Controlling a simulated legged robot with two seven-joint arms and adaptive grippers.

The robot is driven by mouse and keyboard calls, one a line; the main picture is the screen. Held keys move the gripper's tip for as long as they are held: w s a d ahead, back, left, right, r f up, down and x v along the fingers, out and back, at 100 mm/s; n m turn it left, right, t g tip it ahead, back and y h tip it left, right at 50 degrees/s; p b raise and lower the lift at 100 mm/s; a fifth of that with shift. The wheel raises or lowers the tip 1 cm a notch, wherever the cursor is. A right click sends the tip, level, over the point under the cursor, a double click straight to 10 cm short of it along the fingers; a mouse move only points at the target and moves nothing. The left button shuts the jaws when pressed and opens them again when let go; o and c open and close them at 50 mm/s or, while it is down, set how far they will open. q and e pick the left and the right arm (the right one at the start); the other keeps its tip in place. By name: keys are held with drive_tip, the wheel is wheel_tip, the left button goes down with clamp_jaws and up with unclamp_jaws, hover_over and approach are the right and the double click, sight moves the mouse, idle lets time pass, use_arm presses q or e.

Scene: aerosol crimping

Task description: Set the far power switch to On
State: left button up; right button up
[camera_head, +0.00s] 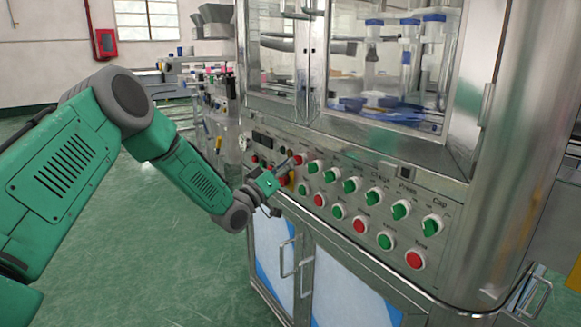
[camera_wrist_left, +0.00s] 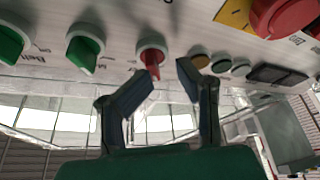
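A red selector switch (camera_head: 299,158) with a white collar sits on the steel control panel, at the far end of the upper row of green knobs. It also shows in the left wrist view (camera_wrist_left: 152,58), its red handle pointing toward my fingers. My left gripper (camera_head: 284,172) is at the panel beside this switch. In the left wrist view my left gripper (camera_wrist_left: 166,74) is open, with one dark fingertip on each side of the red handle, closer to the left fingertip. I cannot tell whether they touch. The switch's label is not readable. My right gripper is out of view.
A row of green selector knobs (camera_head: 351,185) runs right along the panel, with red and green buttons below. A large red button (camera_wrist_left: 283,16) on a yellow plate is close to my left gripper. Cabinet doors with handles (camera_head: 287,257) are below. Open floor lies left.

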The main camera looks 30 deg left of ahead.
use_arm(q)
drive_tip(key=shift+w+d+r, duration=0.25)
drive_tip(key=shift+w+d, duration=0.35)
drive_tip(key=shift+d, duration=0.25)
drive_tip(key=shift+a+f, duration=0.15)
drive_tip(key=shift+a, duration=0.4)
clamp_jaws()
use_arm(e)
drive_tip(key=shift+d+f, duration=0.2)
